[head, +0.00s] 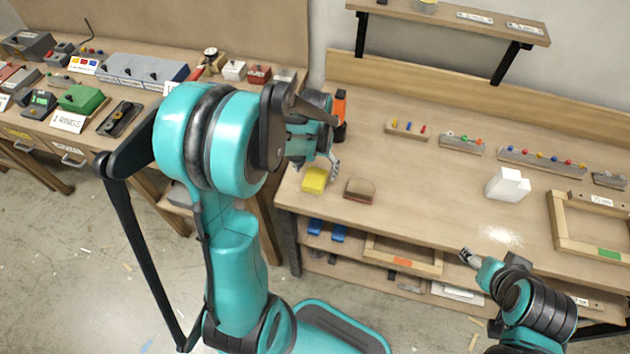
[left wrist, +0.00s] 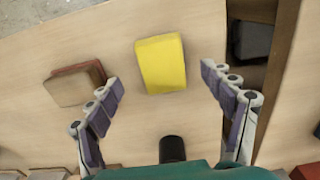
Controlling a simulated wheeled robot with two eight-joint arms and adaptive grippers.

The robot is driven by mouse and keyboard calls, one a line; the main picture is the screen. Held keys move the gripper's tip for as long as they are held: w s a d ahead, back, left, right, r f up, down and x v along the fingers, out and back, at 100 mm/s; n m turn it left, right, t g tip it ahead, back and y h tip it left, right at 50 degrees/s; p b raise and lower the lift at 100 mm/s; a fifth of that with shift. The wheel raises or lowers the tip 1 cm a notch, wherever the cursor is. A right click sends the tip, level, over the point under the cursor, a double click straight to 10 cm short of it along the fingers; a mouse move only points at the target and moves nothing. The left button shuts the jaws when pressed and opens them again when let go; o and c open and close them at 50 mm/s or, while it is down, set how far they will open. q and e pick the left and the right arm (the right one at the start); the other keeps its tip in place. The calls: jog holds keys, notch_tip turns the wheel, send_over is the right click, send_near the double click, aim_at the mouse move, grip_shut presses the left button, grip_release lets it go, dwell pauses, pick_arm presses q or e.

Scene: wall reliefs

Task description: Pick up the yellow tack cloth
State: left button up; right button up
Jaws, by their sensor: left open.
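The yellow tack cloth (head: 315,180) is a small yellow block lying on the wooden workbench near its left front corner. In the left wrist view the cloth (left wrist: 161,63) lies ahead of and between the two spread fingers, apart from both. My left gripper (left wrist: 158,90) is open and empty above the bench; in the head view it (head: 325,163) shows just behind the cloth, partly hidden by my arm. My right gripper (head: 467,257) is small at the lower right, over the bench's front edge; its finger state is unclear.
A brown sanding block (head: 360,190) lies just right of the cloth. An orange-and-black tool (head: 340,108) stands behind my left gripper. A white block (head: 508,185) and a wooden frame (head: 590,228) are farther right. The middle of the bench is mostly clear. A shelf (head: 455,20) hangs above.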

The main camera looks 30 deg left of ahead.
aim_at(315, 178)
pick_arm(q)
jog(key=f, duration=0.1)
jog(key=f+b, duration=0.1)
jog(key=f, duration=0.2)
jog(key=shift+w+a+f+b, duration=0.15)
jog(key=shift+w+f+b, duration=0.05)
jog(key=shift+w+b, duration=0.15)
jog(key=shift+s+r, duration=0.1)
jog(key=c, duration=1.1)
jog(key=shift+r, duration=0.15)
jog(key=shift+c, duration=0.2)
jog(key=r, duration=0.1)
jog(key=r+p, duration=0.1)
jog(key=r, duration=0.1)
jog(key=r+p, duration=0.1)
jog(key=shift+w+d+r, duration=0.2)
jog(key=shift+w+r, duration=0.05)
jog(key=shift+r, duration=0.05)
jog(key=w+d+r+p, duration=0.3)
jog(key=w+d+r, duration=0.3)
jog(key=w+d, duration=0.1)
jog(key=shift+w+d, duration=0.25)
jog(key=shift+d, duration=0.35)
